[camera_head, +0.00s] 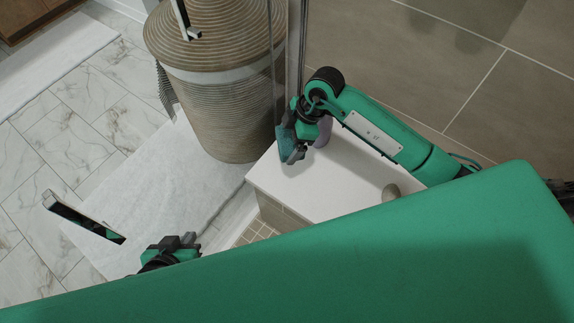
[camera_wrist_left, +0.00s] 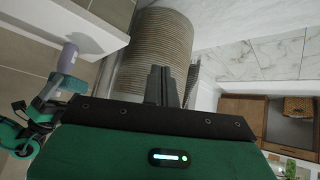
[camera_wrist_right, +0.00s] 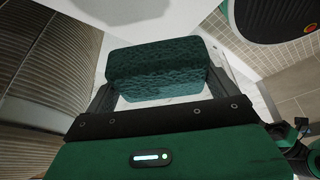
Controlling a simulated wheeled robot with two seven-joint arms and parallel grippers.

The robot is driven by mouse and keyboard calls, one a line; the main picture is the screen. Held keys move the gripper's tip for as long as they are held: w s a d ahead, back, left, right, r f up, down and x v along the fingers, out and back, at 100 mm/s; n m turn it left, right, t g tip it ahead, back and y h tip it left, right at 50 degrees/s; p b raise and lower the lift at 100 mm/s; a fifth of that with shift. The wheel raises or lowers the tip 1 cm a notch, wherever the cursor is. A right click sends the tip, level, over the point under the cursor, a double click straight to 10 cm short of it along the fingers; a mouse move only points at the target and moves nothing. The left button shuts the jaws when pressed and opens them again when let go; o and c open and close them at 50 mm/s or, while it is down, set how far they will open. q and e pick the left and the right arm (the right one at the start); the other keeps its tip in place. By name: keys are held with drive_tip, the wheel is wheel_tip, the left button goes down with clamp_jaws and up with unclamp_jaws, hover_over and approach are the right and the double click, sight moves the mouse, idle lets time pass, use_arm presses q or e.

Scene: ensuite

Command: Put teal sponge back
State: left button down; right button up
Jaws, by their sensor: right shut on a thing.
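The teal sponge (camera_wrist_right: 155,70) is held between the fingers of my right gripper (camera_wrist_right: 152,95), as the right wrist view shows. In the head view my right gripper (camera_head: 292,143) and the sponge (camera_head: 286,146) are over the left end of a white ledge (camera_head: 325,178). I cannot tell whether the sponge touches the ledge. My left gripper (camera_head: 185,243) is at the lower left over the floor, away from the sponge. In the left wrist view its fingers (camera_wrist_left: 161,86) are together with nothing visible between them.
A purple bottle (camera_head: 324,131) stands on the ledge close behind my right gripper; it also shows in the left wrist view (camera_wrist_left: 68,58). A stone-coloured object (camera_head: 390,192) is on the ledge further right. A large ribbed basket (camera_head: 222,80) stands left of the ledge. A white mat (camera_head: 160,185) covers the floor.

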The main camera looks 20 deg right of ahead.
drive_tip(key=b, duration=0.2)
hover_over(285, 170)
drive_tip(key=d, duration=0.1)
wheel_tip(285, 170, down, 8)
drive_tip(key=shift+s+d+f, duration=0.1)
drive_tip(key=shift+s+d, duration=0.05)
wheel_tip(285, 170, down, 4)
drive_tip(key=shift+f+b, duration=0.1)
drive_tip(key=shift+b, duration=0.2)
drive_tip(key=shift+f, duration=0.3)
use_arm(q)
drive_tip(key=d+t+h, duration=0.1)
drive_tip(key=d, duration=0.1)
drive_tip(key=w+d+t, duration=0.1)
drive_tip(key=d+t+h, duration=0.1)
drive_tip(key=d+t, duration=0.1)
drive_tip(key=shift+w+d+r+h, duration=0.2)
drive_tip(key=shift+w+d+h, duration=0.1)
drive_tip(key=shift+w, duration=0.1)
